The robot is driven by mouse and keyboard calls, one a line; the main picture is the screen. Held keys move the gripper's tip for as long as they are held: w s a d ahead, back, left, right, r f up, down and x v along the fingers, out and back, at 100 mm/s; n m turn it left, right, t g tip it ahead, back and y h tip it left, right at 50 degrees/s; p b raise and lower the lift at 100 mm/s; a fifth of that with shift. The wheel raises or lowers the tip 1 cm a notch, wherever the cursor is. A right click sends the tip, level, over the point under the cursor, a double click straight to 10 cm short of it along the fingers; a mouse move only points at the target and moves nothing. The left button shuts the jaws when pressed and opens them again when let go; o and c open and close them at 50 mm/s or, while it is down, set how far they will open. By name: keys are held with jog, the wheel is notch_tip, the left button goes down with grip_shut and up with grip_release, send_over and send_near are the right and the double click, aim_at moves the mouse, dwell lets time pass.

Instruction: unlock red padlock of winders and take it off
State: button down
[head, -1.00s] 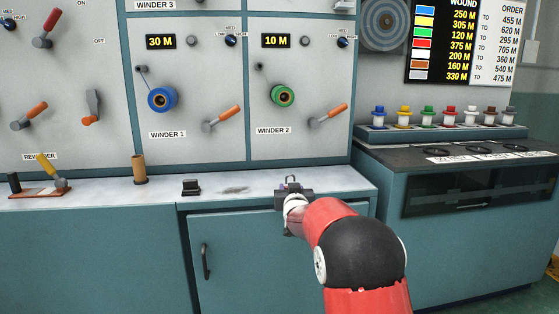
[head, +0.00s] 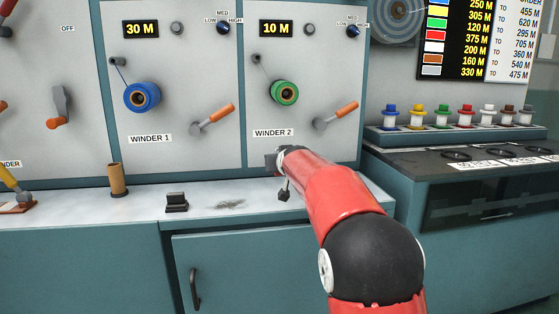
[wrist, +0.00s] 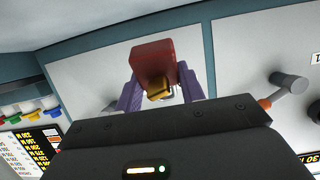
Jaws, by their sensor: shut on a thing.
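My gripper (wrist: 160,76) shows in the wrist view with its two purple fingers on either side of a red block-shaped thing with a brass-coloured part. It looks like the red padlock (wrist: 153,53), and the fingers are shut on it. Whether its shackle is open cannot be told. In the head view my gripper (head: 275,162) is above the counter, in front of the panel below the WINDER 2 label; its fingers and the red thing are hidden there. The winder 1 panel (head: 186,75) and winder 2 panel (head: 332,75) each have an orange-handled lever.
The grey-white counter (head: 240,205) holds a brown cardboard tube (head: 117,180) and a small black block (head: 176,203). A cabinet door (head: 255,275) is below. Coloured spools (head: 440,116) stand on the right-hand unit. The counter between the black block and my arm is mostly clear.

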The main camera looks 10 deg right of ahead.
jog(key=shift+s+f+b, duration=0.1)
jog(key=shift+f+b, duration=2.45)
jog(key=shift+f, duration=0.7)
jog(key=c, duration=0.8)
grip_release()
jog(key=shift+s, duration=0.1)
jog(key=v, duration=0.7)
jog(key=shift+s, duration=0.35)
